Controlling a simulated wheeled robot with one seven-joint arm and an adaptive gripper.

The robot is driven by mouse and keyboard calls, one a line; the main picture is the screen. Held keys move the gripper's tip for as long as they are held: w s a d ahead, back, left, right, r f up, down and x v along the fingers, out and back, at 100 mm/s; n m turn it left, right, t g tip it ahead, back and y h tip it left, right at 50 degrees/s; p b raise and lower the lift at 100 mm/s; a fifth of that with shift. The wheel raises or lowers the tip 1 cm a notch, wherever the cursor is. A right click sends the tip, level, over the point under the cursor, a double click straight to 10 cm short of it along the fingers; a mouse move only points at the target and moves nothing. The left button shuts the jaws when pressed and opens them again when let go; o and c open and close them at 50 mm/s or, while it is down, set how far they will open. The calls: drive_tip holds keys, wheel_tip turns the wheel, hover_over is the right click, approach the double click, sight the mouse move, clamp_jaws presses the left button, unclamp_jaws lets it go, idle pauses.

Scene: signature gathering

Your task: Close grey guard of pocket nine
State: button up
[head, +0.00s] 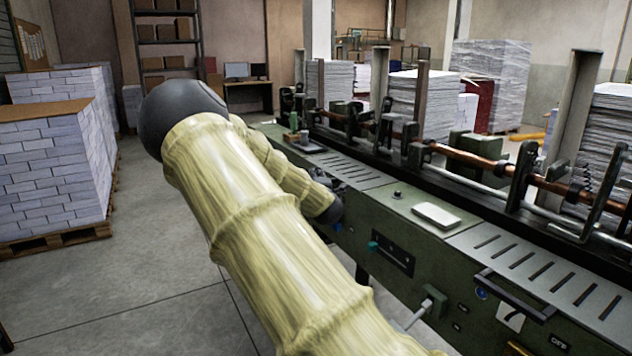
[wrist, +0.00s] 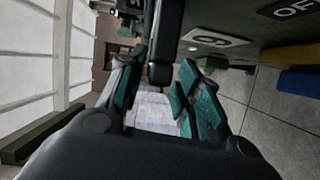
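In the wrist view, which is turned sideways, a white label with a 9 (wrist: 216,40) sits on the dark green machine side. A pale slotted plate (wrist: 30,85), which looks like the grey guard, fills the left of that view. A black handle-like bar (wrist: 166,35) comes down from the top edge. My gripper (wrist: 160,78) is open, its teal-padded fingers apart on either side of the bar's lower end. I cannot tell whether they touch it.
The long green machine (head: 400,225) runs along the right, with other slotted grey plates (head: 545,275) and a black handle (head: 510,295). A white pad (head: 436,215) lies on top. A pallet stack (head: 50,170) stands at left. The floor (head: 140,290) between is clear.

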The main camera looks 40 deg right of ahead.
drive_tip(key=shift+a+r, duration=0.1)
drive_tip(key=v, duration=1.2)
drive_tip(key=shift+f, duration=0.2)
drive_tip(key=s+a+f+m+g+y, duration=0.15)
drive_tip(key=s+a+f, duration=0.25)
drive_tip(key=f, duration=0.7)
drive_tip(key=s+a+f+m+g+y, duration=0.1)
drive_tip(key=s+a+f+m+g, duration=0.2)
drive_tip(key=f, duration=0.8)
drive_tip(key=s+a+f+g+y, duration=0.2)
drive_tip(key=s+a+f, duration=0.35)
drive_tip(key=f, duration=0.55)
drive_tip(key=s+a+f+m+g+y, duration=0.1)
drive_tip(key=s+a+f+m+g, duration=0.1)
drive_tip(key=s+a+f, duration=0.6)
drive_tip(key=s+a+f+m+g+y+p, duration=0.1)
drive_tip(key=s+a+f+m+g+y, duration=0.3)
drive_tip(key=s+a, duration=0.6)
drive_tip(key=s+a+f+n+g+y, duration=0.1)
drive_tip(key=s+a+f+g, duration=0.1)
drive_tip(key=s+a+f, duration=0.6)
wheel_tip(320, 180, up, 17)
drive_tip(key=s+a+p, duration=0.2)
drive_tip(key=p, duration=1.2)
drive_tip(key=shift+p, duration=0.4)
